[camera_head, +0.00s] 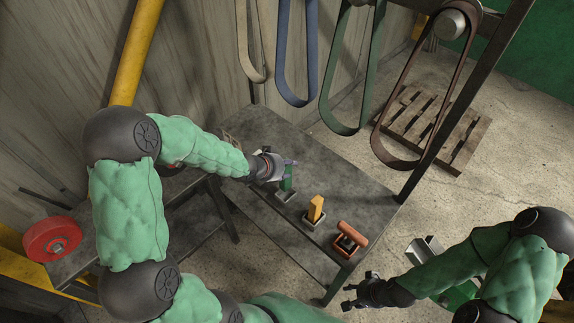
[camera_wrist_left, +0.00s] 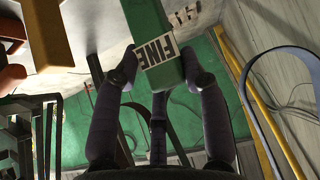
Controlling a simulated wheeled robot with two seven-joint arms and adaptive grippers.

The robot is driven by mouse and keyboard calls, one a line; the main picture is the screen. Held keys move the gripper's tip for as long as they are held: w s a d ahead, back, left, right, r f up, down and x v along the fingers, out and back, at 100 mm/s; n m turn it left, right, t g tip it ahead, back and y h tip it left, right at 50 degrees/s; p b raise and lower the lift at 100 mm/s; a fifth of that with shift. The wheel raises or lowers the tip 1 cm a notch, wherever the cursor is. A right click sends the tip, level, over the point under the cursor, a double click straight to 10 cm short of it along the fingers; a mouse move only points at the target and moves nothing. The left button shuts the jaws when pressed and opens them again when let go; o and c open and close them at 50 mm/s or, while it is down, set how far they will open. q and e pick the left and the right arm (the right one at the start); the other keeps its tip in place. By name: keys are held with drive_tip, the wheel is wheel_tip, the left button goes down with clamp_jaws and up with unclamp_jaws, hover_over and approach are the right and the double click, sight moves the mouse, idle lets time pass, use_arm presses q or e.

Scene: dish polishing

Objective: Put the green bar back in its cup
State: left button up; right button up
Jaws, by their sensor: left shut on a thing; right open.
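The green bar (camera_head: 287,183) with a white "FINE" label is gripped by my left gripper (camera_head: 289,163), above the grey metal table. It fills the top middle of the left wrist view (camera_wrist_left: 152,20), between the dark fingers (camera_wrist_left: 160,80). Its lower end is at a small grey cup (camera_head: 284,197) on the table. I cannot tell whether the end sits inside the cup or just above it. My right gripper (camera_head: 350,297) is open and empty, low in the head view, off the table's front corner.
Belts hang behind the table, including a green one (camera_head: 354,70). A dark post (camera_head: 455,100) rises at the table's right. A red wheel (camera_head: 51,239) is at far left.

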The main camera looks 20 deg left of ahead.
sight(286, 179)
use_arm(q)
drive_tip(key=shift+f+b, duration=2.85)
drive_tip(key=shift+f, duration=0.2)
drive_tip(key=shift+f+b, duration=0.5)
drive_tip(key=shift+f, duration=0.1)
drive_tip(key=o, duration=1.2)
drive_tip(key=shift+r, duration=0.1)
drive_tip(key=shift+v, duration=5.95)
